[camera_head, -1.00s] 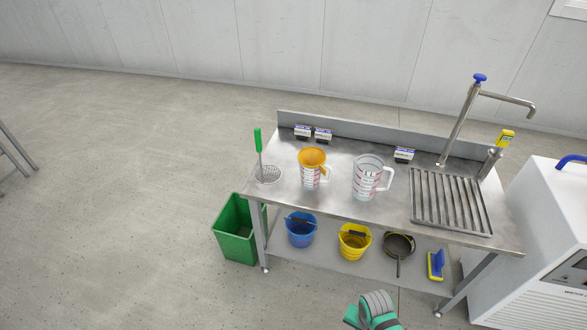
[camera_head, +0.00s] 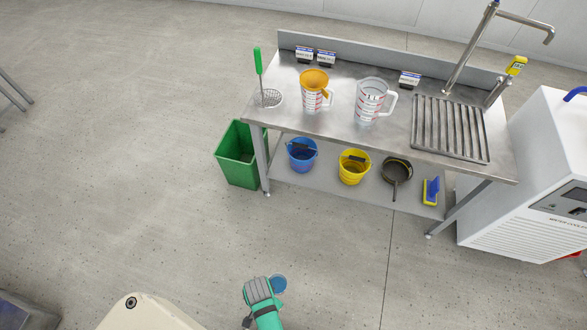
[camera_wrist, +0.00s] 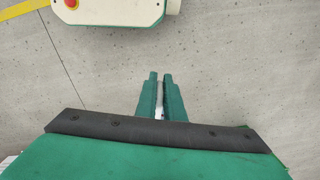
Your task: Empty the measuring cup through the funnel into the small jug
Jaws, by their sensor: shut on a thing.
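A clear jug with red markings (camera_head: 312,101) stands upright on the steel table, with an orange funnel (camera_head: 314,78) in its top. A larger clear jug with red markings (camera_head: 370,102) stands to its right. My gripper (camera_head: 270,289) is low at the bottom of the head view, in front of the table and well apart from both jugs. A round blue thing (camera_head: 279,284), apparently the measuring cup with blue contents, shows beside it, partly hidden. In the wrist view my gripper (camera_wrist: 160,92) is shut on a thin pale strip, apparently its handle.
Buckets and a pan (camera_head: 397,172) are on the shelf below. A green bin (camera_head: 238,157) stands left, a white machine (camera_head: 530,175) right. Floor in front is clear.

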